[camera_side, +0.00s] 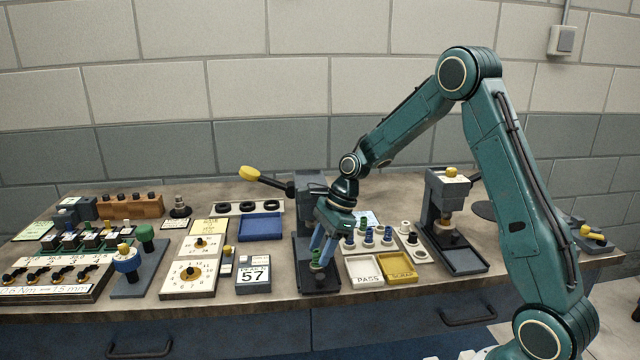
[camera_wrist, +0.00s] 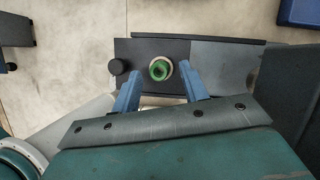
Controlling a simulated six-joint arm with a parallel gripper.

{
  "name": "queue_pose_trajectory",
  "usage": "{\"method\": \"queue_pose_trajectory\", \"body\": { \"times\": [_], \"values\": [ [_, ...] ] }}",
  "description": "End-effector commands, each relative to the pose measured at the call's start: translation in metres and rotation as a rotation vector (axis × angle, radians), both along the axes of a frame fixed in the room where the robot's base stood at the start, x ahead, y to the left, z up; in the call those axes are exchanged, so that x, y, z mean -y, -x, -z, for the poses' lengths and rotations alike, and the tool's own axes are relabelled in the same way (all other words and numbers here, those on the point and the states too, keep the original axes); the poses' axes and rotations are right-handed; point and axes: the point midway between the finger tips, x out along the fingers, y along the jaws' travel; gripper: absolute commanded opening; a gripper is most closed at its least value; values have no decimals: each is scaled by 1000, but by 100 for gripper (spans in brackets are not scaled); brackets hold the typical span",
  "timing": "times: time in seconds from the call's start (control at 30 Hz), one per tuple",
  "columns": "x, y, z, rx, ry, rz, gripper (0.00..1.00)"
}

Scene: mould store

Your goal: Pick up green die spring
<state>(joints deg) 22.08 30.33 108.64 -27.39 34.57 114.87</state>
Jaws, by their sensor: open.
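The green die spring (camera_wrist: 160,69) stands on end on the dark base plate (camera_wrist: 140,52) of a press, seen from above as a green ring with a pale edge around it. In the side view the spring (camera_side: 316,257) shows small and partly hidden by my fingers. My gripper (camera_wrist: 159,77) is open, its two blue fingers apart to the left and right of the spring. In the side view my gripper (camera_side: 321,252) points down over the plate. I cannot tell whether a finger touches the spring.
The press column (camera_side: 305,205) rises behind my gripper. To the right are a rack of small springs (camera_side: 368,240), a PASS tray (camera_side: 364,273) and a yellow SCRAP tray (camera_side: 398,268). A counter marked 57 (camera_side: 253,275) stands left.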

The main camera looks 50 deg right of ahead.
Motion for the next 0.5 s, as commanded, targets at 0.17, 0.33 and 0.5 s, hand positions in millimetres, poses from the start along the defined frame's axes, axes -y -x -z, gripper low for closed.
{"method": "queue_pose_trajectory", "body": {
  "times": [0.17,0.33,0.5],
  "values": [
    [-4,-2,11,-1,1,-1,44],
    [-4,-2,12,0,1,-1,44],
    [-4,-2,12,0,1,-1,44]
  ]
}}
